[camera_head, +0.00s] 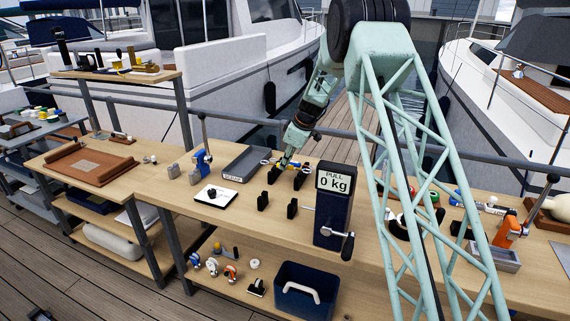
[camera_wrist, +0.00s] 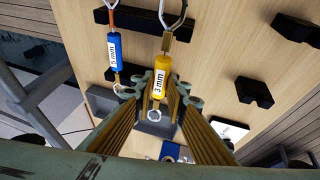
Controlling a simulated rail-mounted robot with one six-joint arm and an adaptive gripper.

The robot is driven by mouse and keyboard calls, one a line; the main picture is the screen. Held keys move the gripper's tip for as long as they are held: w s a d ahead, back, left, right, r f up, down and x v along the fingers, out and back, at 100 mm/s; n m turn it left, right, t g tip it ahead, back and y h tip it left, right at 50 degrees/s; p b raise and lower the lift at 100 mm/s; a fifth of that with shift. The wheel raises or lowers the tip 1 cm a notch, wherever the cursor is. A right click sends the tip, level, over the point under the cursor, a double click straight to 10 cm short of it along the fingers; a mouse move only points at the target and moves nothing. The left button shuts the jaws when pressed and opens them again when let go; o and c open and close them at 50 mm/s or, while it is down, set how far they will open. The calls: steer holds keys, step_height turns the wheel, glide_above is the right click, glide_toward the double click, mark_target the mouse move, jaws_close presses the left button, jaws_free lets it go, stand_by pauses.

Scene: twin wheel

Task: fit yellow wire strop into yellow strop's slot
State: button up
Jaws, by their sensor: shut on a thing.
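My gripper (camera_wrist: 158,92) is shut on the yellow wire strop (camera_wrist: 161,76), whose sleeve is marked 3 mm. One wire loop of it shows above the sleeve and another below, between my fingers. In the head view my gripper (camera_head: 284,163) is low over the bench by the black holders, and the strop is too small to make out surely. A blue strop (camera_wrist: 115,52), marked 5 mm, lies left of the yellow one. Black notched holders stand on the wood: one at the top (camera_wrist: 140,20), one at the right (camera_wrist: 254,92). I cannot tell which slot is the yellow strop's.
A grey tray (camera_head: 231,176) is left of my gripper. A dark pull gauge (camera_head: 332,225) reading 0 kg stands at the right front. More black holders (camera_head: 291,208) and a white card (camera_head: 216,196) lie near. The bench has bare wood between them.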

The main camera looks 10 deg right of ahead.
steer(key=shift+f, duration=0.4)
steer(key=shift+b, duration=0.3)
steer(key=shift+b, duration=1.6)
stand_by(2.6)
steer(key=shift+f+b, duration=1.5)
steer(key=shift+f, duration=0.15)
stand_by(0.7)
steer(key=o, duration=0.9)
steer(key=shift+o, duration=0.2)
steer(key=shift+r, duration=0.15)
